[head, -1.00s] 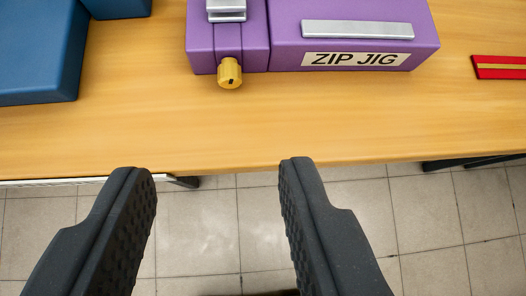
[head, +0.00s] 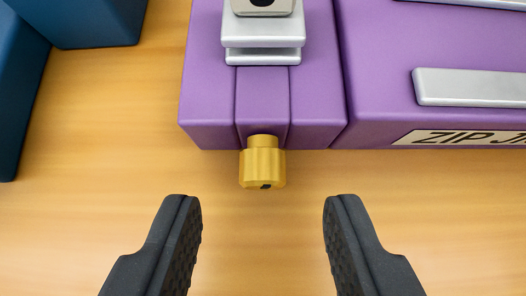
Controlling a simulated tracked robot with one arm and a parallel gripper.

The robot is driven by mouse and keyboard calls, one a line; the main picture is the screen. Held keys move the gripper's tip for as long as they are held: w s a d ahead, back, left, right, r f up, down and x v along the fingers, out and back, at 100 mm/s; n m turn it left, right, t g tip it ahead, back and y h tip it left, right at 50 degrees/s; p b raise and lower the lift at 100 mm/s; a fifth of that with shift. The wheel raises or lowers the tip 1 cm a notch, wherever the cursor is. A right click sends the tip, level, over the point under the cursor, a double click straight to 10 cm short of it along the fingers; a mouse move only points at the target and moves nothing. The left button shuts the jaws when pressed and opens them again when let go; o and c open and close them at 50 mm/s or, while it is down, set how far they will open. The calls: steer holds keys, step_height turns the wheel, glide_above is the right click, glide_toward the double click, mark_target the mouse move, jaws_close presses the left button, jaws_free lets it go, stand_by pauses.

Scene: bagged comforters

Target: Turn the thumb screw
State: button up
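The thumb screw (head: 262,166) is a brass-coloured knob with a dark mark at its lower end. It sticks out of the front face of the purple zip jig (head: 210,100), below a silver clamp block (head: 262,40). My gripper (head: 262,207) is open and empty. Its two black ridged fingers stand wide apart, one to the left and one to the right of the screw, with their tips a little below it in the picture. Neither finger touches the screw.
A silver bar (head: 470,87) and a partly cut-off ZIP JIG label (head: 455,138) are on the jig to the right. Blue blocks (head: 95,20) stand at the upper left. The wooden table (head: 70,220) in front of the jig is clear.

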mark_target(278, 188)
steer(key=shift+x, duration=1.15)
steer(key=c, duration=0.9)
steer(key=shift+a, duration=0.15)
jaws_close()
steer(key=shift+d+b, duration=0.2)
steer(key=shift+b, duration=0.35)
steer(key=y+b, duration=0.1)
steer(key=m+y+b, duration=0.1)
steer(key=b, duration=0.1)
steer(key=shift+w+d+f+y, duration=0.1)
steer(key=shift+d+f+y, duration=0.1)
steer(key=shift+d+y, duration=0.1)
steer(key=m+y+b, duration=0.1)
steer(key=y+b, duration=0.1)
steer(key=b, duration=0.1)
steer(key=shift+d+f, duration=0.15)
steer(key=m+y+b, duration=0.1)
steer(key=b, duration=0.1)
steer(key=m+y+b, duration=0.1)
steer(key=shift+d+t+y+b, duration=0.3)
steer(key=shift+t+b, duration=0.1)
